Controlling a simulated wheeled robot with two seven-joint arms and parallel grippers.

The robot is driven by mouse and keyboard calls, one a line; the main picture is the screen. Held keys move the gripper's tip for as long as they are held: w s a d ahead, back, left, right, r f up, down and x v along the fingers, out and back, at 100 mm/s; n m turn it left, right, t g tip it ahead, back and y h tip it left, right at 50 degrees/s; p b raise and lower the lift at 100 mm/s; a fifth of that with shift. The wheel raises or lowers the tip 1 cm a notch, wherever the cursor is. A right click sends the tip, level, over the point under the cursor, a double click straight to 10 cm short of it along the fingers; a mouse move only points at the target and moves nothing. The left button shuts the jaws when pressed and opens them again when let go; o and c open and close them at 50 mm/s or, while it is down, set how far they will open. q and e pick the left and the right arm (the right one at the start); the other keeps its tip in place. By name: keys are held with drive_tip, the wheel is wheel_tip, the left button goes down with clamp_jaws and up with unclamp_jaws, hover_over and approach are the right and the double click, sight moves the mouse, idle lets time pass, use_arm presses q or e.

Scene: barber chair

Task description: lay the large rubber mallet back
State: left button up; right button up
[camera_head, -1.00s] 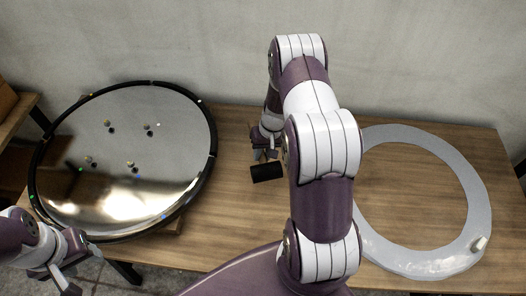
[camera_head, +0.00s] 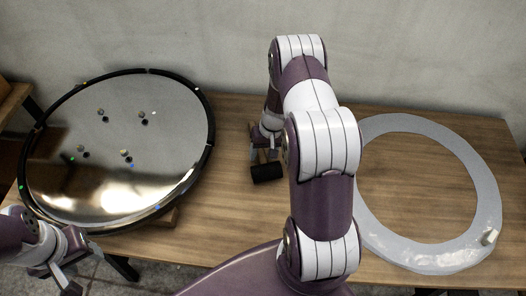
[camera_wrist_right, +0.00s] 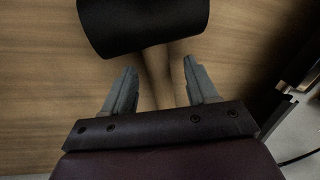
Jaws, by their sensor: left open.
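The large rubber mallet has a black cylindrical head (camera_head: 267,172), seen below my right gripper in the head view. In the right wrist view its black head (camera_wrist_right: 143,22) is at the top, and its wooden handle (camera_wrist_right: 160,85) runs between the two fingers. Whether the head touches the table is unclear. My left gripper (camera_head: 68,277) is open and empty at the lower left, in front of the round mirror-like disc.
The wooden table (camera_head: 232,205) is bare around the mallet. A dark-rimmed reflective disc (camera_head: 140,185) with several small knobs lies on the left. A large pale ring (camera_head: 478,190) with a small white piece (camera_head: 489,236) lies on the right. A wall stands behind.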

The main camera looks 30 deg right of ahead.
drive_tip(key=w+v, duration=0.1)
drive_tip(key=v, duration=1.1)
drive_tip(key=shift+s+r, duration=0.3)
drive_tip(key=shift+s, duration=0.25)
